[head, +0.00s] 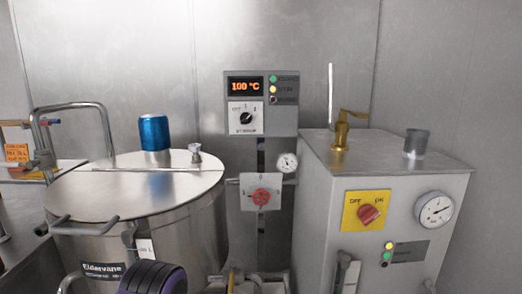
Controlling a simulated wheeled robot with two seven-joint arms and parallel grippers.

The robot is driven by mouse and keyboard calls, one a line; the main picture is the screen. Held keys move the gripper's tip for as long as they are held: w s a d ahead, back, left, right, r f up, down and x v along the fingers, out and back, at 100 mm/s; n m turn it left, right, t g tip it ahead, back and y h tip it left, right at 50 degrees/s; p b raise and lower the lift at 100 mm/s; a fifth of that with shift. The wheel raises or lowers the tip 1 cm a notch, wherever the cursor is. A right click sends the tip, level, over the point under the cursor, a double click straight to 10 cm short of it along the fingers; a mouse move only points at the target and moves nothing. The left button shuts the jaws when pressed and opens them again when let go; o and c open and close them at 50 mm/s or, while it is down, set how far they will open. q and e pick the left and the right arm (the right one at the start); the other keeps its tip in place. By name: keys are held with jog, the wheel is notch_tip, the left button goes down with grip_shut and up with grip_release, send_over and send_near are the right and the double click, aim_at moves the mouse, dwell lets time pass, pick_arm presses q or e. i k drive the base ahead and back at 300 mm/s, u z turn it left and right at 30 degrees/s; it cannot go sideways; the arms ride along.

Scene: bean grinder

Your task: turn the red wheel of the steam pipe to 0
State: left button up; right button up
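The red wheel (261,196) sits on a light grey square plate (277,203) on the horizontal steam pipe (232,182), in the middle of the head view. The plate has small marks around the wheel, too small to read surely, so I cannot tell which one it points to. A small round gauge (287,163) is just above and to the right of the wheel. I see no gripper fingers near the wheel or elsewhere. Neither gripper can be made out in this view.
A steel kettle (185,238) with a lid and blue cap (154,132) stands left. A control box (261,103) reading about 100 °C hangs above. A grey cabinet (320,214) with a red OFF/ON knob (369,214) stands right. A dark ribbed part (152,277) shows at the bottom.

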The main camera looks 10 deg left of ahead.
aim_at(261, 196)
jog(key=k, duration=1.25)
jog(key=u, duration=0.5)
jog(key=i, duration=0.45)
jog(key=u, duration=0.7)
jog(key=i, duration=1.1)
jog(key=z, duration=0.2)
